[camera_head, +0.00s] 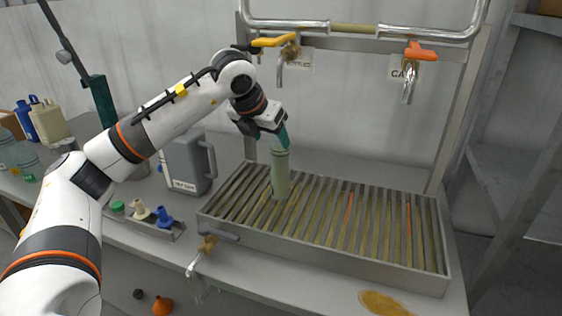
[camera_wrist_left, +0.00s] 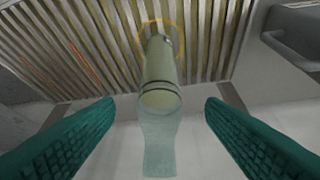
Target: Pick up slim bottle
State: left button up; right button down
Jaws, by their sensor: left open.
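The slim bottle (camera_head: 280,174) is pale green and stands upright on the slatted metal grate (camera_head: 345,262), near its left end. In the left wrist view the bottle (camera_wrist_left: 161,92) shows a dark ring and a clear, paler section toward the camera. My left gripper (camera_head: 282,138) is at the bottle's upper end in the head view. In the left wrist view its two teal fingers (camera_wrist_left: 160,125) are spread on either side of the bottle, with a gap on each side. My right gripper is in neither view.
A grey jug (camera_head: 187,163) stands left of the grate. A small tray (camera_head: 152,228) with coloured caps sits at the bench front. A small tap (camera_head: 201,256) projects in front. The grate's right part is clear.

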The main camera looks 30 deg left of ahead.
aim_at(276, 139)
pick_arm(q)
jog(key=w+p, duration=0.1)
jog(key=w, duration=0.2)
jog(key=shift+r, duration=0.2)
jog(key=x, duration=0.3)
jog(key=shift+w+a, duration=0.1)
jog(key=shift+w, duration=0.45)
jog(key=shift+w+f, duration=0.1)
jog(key=shift+f, duration=0.1)
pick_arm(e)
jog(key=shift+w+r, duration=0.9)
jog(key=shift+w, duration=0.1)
pick_arm(q)
jog(key=shift+c, duration=0.5)
jog(key=c, duration=1.2)
grip_shut()
jog(key=shift+r, duration=0.1)
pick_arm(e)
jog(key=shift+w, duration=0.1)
